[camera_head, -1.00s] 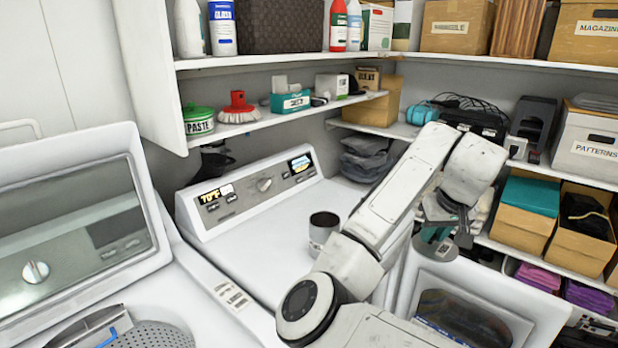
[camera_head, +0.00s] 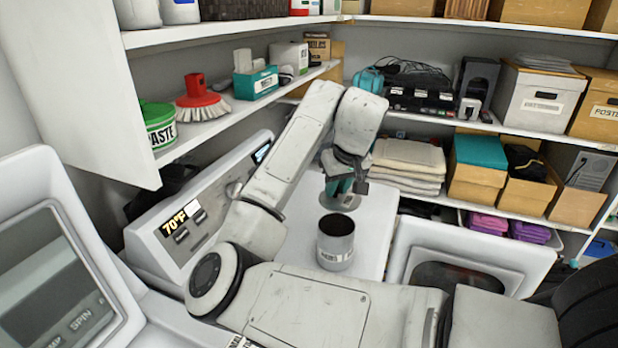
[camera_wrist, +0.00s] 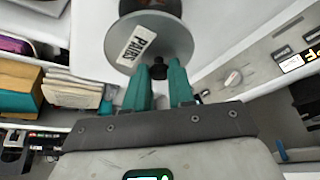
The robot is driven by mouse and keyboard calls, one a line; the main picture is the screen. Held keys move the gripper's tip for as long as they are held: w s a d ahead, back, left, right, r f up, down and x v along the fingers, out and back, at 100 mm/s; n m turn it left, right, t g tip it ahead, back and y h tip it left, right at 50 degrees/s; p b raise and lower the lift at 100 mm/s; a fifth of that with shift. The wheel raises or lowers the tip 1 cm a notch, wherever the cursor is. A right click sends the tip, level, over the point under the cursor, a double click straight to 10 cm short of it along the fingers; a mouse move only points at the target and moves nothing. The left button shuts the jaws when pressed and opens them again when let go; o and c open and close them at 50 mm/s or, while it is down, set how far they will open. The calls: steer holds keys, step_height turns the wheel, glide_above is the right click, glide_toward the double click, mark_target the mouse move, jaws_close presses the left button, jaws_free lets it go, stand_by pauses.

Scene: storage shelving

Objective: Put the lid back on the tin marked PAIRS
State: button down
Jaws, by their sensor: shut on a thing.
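My gripper (camera_head: 343,186) has teal fingers, which also show in the wrist view (camera_wrist: 158,78). They are shut on the dark knob of a round grey lid (camera_head: 345,203). In the wrist view the lid (camera_wrist: 172,42) faces me with a white PAIRS label on it. The open grey tin (camera_head: 326,251) stands upright on the white machine top, its mouth dark; its small front label is too blurred to read. In the head view the lid hangs just behind and above the tin's rim, apart from it. A dark round shape shows past the lid in the wrist view.
The machine's control panel (camera_head: 180,232) rises left of the tin. A shelf above it holds a green PASTE tub (camera_head: 158,126) and a red brush (camera_head: 200,98). Folded towels (camera_head: 408,160) and boxes fill shelves behind. The machine top around the tin is clear.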

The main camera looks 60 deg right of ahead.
mark_target(337, 201)
steer(key=shift+w+f, duration=0.1)
steer(key=shift+w, duration=0.2)
step_height(337, 201, down, 4)
steer(key=b, duration=0.4)
steer(key=shift+f+b, duration=0.2)
steer(key=shift+b, duration=0.15)
steer(key=shift+f, duration=0.85)
steer(key=shift+s+a+p, duration=0.15)
steer(key=shift+p, duration=0.2)
stand_by(0.5)
steer(key=shift+f+p, duration=0.2)
steer(key=shift+p, duration=0.25)
stand_by(1.6)
steer(key=shift+c, duration=2)
jaws_free()
steer(key=shift+r, duration=0.15)
